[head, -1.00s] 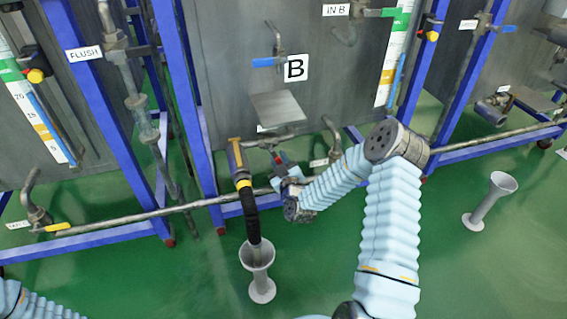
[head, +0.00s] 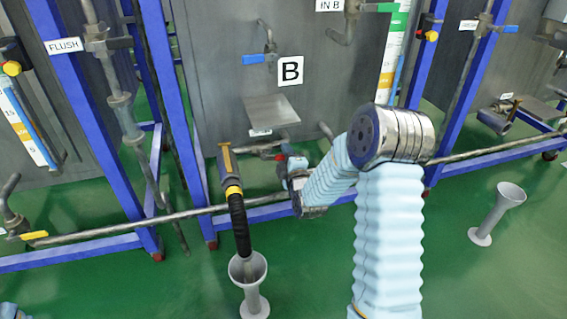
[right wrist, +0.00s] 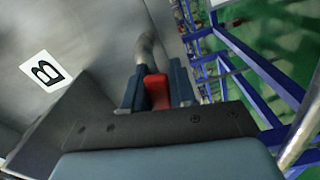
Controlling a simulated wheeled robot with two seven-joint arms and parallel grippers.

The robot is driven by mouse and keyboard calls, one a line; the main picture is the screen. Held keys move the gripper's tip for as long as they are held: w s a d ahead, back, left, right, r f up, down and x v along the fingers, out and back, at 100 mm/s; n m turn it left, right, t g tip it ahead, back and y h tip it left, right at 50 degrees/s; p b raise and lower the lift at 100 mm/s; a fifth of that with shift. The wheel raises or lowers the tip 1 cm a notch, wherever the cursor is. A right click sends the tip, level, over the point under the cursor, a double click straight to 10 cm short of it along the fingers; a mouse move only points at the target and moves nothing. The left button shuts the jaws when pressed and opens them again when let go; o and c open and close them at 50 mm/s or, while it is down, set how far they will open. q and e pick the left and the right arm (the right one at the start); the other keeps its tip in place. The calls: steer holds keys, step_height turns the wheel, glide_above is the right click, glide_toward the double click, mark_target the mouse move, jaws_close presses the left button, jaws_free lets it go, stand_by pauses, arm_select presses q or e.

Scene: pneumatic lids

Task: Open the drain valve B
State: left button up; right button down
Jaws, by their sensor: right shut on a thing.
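The tank marked B (head: 230,95) stands in a blue frame. Below its small shelf, a pipe fitting with a red handle (head: 281,156) sits beside the hose outlet. My right gripper (head: 287,162) is at this handle. In the right wrist view the red handle (right wrist: 157,92) lies between the two fingers, which are shut on it, with a curved pipe just beyond. The valve body is largely hidden in both views. My left gripper is out of view.
A yellow-handled outlet (head: 228,165) with a black hose (head: 240,222) leads down into a grey funnel (head: 249,290), left of my right gripper. A long pipe (head: 110,223) runs along the blue frame's base. Another funnel (head: 497,213) stands at the right on open green floor.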

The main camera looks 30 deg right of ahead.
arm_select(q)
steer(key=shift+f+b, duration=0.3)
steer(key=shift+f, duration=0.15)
arm_select(e)
steer(key=shift+r+n, duration=0.7)
steer(key=shift+n, duration=0.6)
steer(key=c, duration=1)
jaws_free()
steer(key=shift+r, duration=0.1)
